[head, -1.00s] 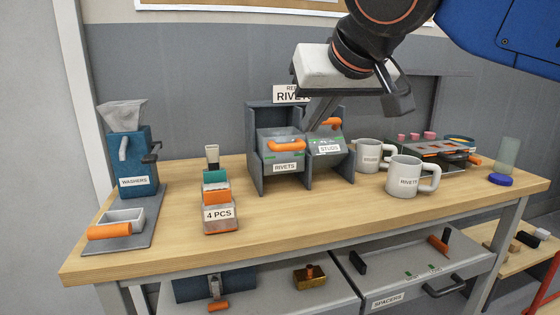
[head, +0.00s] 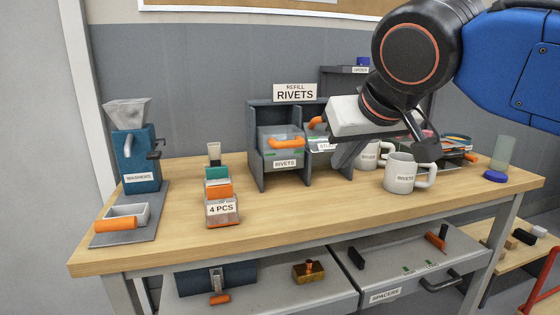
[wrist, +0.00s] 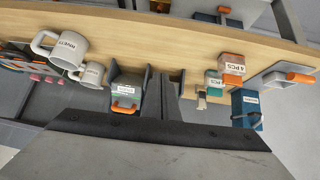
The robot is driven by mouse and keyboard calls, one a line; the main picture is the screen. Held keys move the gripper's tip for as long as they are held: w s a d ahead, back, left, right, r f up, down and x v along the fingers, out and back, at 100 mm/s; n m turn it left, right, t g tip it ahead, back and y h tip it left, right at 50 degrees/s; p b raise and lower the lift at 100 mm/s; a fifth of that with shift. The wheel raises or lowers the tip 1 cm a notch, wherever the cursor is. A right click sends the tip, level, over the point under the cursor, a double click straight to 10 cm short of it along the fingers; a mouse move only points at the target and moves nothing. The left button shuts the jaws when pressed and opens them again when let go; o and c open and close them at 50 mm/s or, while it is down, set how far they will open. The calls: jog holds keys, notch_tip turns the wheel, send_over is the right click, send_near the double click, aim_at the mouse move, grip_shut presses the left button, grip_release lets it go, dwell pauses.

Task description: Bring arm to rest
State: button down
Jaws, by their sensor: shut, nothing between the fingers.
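A SPACERS drawer (head: 385,295) is below. The front middle of the bench is clear.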

jog(key=s+d+f+m+g, duration=0.1)
jog(key=s+d+f, duration=0.2)
jog(key=d+f, duration=0.3)
jog(key=s+d+f+m+g+h, duration=0.1)
jog(key=s+d+f, duration=0.3)
jog(key=f, duration=1)
jog(key=s+d+f+g, duration=0.1)
jog(key=s+d+f, duration=0.3)
jog(key=d+f, duration=0.3)
notch_tip(320, 180, down, 4)
jog(key=shift+s+d+r+m+g+h, duration=0.2)
jog(key=shift+s+d+m+g+h, duration=0.1)
jog(key=shift+d+m+g, duration=0.1)
